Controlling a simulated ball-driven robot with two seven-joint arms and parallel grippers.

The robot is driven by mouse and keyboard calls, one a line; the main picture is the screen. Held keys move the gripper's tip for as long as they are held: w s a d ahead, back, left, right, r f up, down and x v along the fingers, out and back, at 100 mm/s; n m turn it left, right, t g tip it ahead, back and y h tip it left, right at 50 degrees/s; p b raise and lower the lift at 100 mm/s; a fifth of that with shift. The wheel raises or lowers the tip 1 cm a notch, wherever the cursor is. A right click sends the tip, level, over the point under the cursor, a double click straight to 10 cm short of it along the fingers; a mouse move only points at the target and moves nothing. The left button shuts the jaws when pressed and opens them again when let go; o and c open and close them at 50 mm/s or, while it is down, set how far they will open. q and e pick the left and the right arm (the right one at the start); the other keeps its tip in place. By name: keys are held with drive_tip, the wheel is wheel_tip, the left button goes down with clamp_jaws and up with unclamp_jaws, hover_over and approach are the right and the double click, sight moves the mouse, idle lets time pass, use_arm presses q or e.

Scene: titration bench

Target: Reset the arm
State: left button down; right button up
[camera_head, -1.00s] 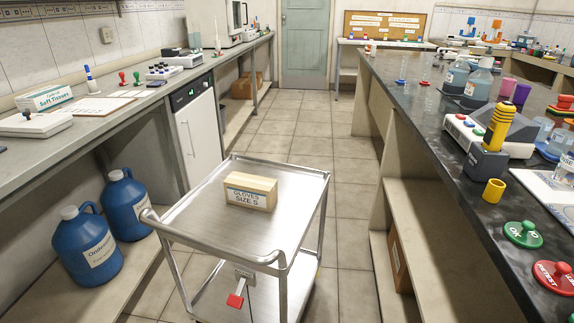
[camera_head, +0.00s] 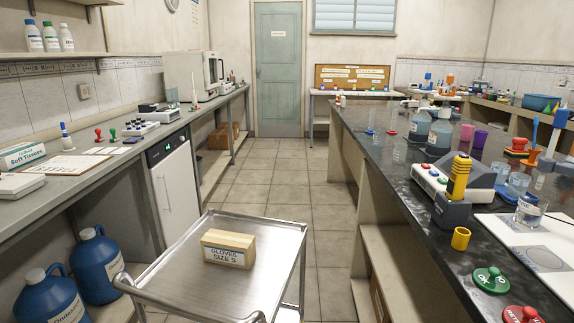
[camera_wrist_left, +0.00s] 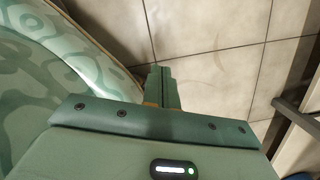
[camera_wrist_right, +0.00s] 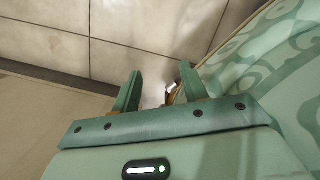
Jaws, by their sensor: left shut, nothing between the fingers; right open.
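My left gripper (camera_wrist_left: 161,86) shows in the left wrist view, with its green fingers together and nothing between them, above the tiled floor. My right gripper (camera_wrist_right: 157,92) shows in the right wrist view, with its two green fingers apart and nothing between them, also low over the floor. Patterned green panels of my own body stand beside both grippers. Neither arm shows in the head view.
A steel cart (camera_head: 270,240) carrying a glove box (camera_head: 228,248) stands ahead between the left counter (camera_head: 95,165) and the dark bench (camera_head: 400,180) on the right. Blue jugs (camera_head: 97,265) sit under the left counter. Free tiled floor (camera_head: 290,170) runs back to the door (camera_head: 278,70).

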use_arm(q)
drive_tip(key=w+d+r+n+t+p, duration=0.1)
drive_tip(key=w+d+r+p, duration=0.2)
drive_tip(key=r+p, duration=1.1)
drive_tip(key=shift+r+t+h+p, duration=0.2)
drive_tip(key=shift+t+h+p, duration=0.2)
drive_tip(key=shift+p, duration=0.3)
use_arm(e)
drive_tip(key=w+a+r+m+t, duration=0.1)
drive_tip(key=w+a+r, duration=0.1)
drive_tip(key=r, duration=1.2)
drive_tip(key=shift+w+a+r+t+y, duration=0.2)
drive_tip(key=shift+w+a+t+y, duration=0.2)
drive_tip(key=shift+a, duration=0.2)
use_arm(q)
drive_tip(key=shift+d, duration=0.1)
